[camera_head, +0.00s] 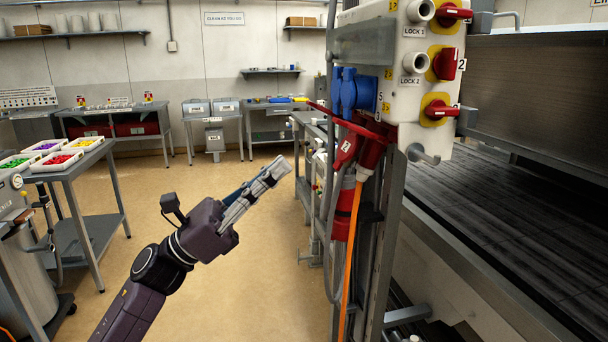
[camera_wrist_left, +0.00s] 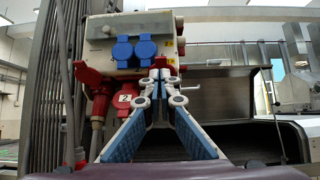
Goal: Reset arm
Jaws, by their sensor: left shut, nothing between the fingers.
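My left arm comes in from the lower left in the head view. Its gripper (camera_head: 272,172) is shut and empty, pointing up and right in front of the electrical panel (camera_head: 402,130). A gap of floor shows between the fingertips and the panel post. In the left wrist view the gripper's fingertips (camera_wrist_left: 159,78) meet below the blue sockets (camera_wrist_left: 134,49). My right gripper is in neither view.
Red plugs (camera_head: 360,145) and an orange cable (camera_head: 351,255) hang from the panel. The dryer (camera_head: 520,190) with its dark slatted bed fills the right. A table with trays (camera_head: 80,175) stands at left. The floor (camera_head: 240,285) below my arm is clear.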

